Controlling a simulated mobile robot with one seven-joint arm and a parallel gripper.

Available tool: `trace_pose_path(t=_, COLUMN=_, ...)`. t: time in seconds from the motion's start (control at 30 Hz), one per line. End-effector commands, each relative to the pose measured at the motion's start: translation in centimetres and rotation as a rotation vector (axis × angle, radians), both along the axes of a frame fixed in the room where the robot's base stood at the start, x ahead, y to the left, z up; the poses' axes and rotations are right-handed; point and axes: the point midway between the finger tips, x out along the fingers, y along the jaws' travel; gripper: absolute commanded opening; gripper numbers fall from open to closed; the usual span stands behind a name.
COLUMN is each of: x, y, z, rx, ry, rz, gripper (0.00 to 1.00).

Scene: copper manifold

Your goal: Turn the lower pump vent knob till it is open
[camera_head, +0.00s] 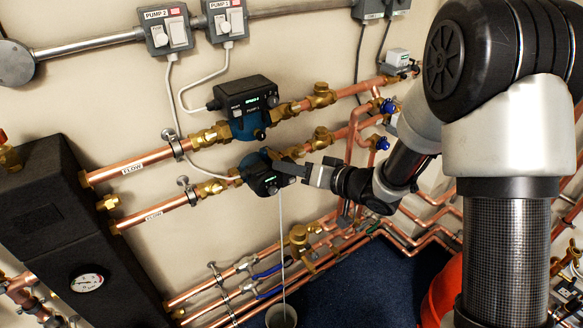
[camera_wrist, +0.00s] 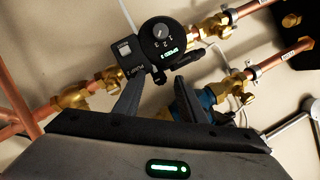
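The lower pump (camera_head: 262,174) is a dark head on a blue body, set in the lower copper pipe run. A small dark knob (camera_head: 273,189) shows at its lower front edge; its turn position is too small to read. A thin pale line hangs from there to a bucket (camera_head: 281,316). My gripper (camera_head: 293,170) reaches in from the right, close against the pump's front. In the wrist view my gripper (camera_wrist: 158,88) has its two fingers apart, either side of the lower end of the pump head (camera_wrist: 160,42). I cannot tell whether they touch the knob.
The upper pump (camera_head: 246,105) sits just above, labelled PUMP 1. Brass valves (camera_head: 320,138) and copper pipes lie right of the pumps, near my arm. A black insulated block (camera_head: 50,220) with a gauge stands at left. Switch boxes (camera_head: 168,30) hang above. Blue floor (camera_head: 370,280) lies below.

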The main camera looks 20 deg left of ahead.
Motion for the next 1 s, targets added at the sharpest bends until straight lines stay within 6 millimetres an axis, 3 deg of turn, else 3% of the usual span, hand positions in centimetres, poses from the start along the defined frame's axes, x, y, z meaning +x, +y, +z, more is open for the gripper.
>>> trace_pose_path(t=0.37, x=-0.4, y=-1.1, z=0.5, rx=0.001, ry=-0.002, rz=-0.003, gripper=0.37)
trace_pose_path(t=1.0, x=-6.5, y=-12.9, z=5.0, rx=0.001, ry=-0.002, rz=-0.005, gripper=0.37)
